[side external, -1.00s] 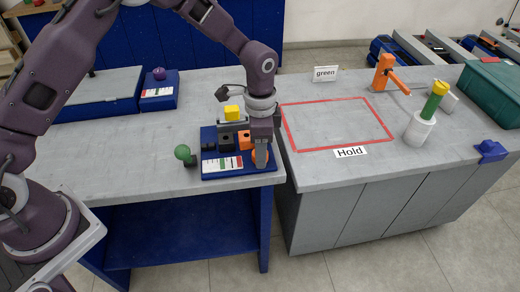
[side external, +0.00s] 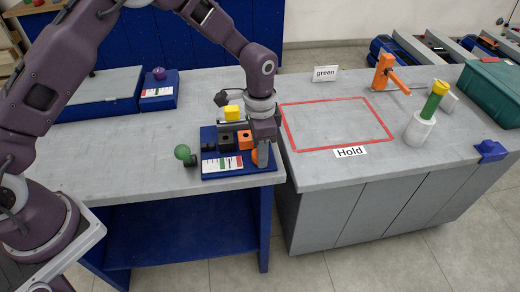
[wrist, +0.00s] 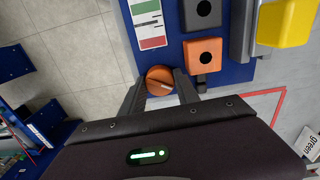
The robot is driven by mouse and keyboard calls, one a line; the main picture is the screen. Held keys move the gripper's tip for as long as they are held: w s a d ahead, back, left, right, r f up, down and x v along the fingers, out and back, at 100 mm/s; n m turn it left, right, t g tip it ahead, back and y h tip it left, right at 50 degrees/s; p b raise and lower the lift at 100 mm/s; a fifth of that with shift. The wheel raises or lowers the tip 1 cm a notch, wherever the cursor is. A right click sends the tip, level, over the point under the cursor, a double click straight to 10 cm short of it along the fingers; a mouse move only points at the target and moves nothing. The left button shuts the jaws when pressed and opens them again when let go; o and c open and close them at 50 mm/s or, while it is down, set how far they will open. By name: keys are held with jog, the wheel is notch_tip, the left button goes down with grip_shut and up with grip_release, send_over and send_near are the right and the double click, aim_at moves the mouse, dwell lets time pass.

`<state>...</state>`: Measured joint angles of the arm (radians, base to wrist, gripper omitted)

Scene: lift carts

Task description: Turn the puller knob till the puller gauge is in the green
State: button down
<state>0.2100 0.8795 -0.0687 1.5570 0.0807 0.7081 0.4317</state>
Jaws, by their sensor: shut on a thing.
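An orange round knob (wrist: 160,80) with a pale mark on top sits at the edge of the blue base plate (side external: 250,173). My gripper (wrist: 161,88) is shut on this knob from both sides; in the side view my gripper (side external: 262,157) hides much of it. Next to it lies a white gauge strip (side external: 221,164) with green and red zones; the strip shows partly in the wrist view (wrist: 149,25).
Black (wrist: 203,14) and orange (wrist: 202,55) blocks and a yellow block (side external: 231,112) stand close by on the plate. A green ball (side external: 182,152) sticks out at its left. A purple knob (side external: 159,73) with another gauge stands at the back left. The bench between is clear.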

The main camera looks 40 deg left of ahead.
jog(key=n, duration=0.6)
dwell(0.6)
jog(key=shift+r, duration=0.1)
jog(key=c, duration=1.2)
grip_release()
jog(key=shift+o, duration=0.2)
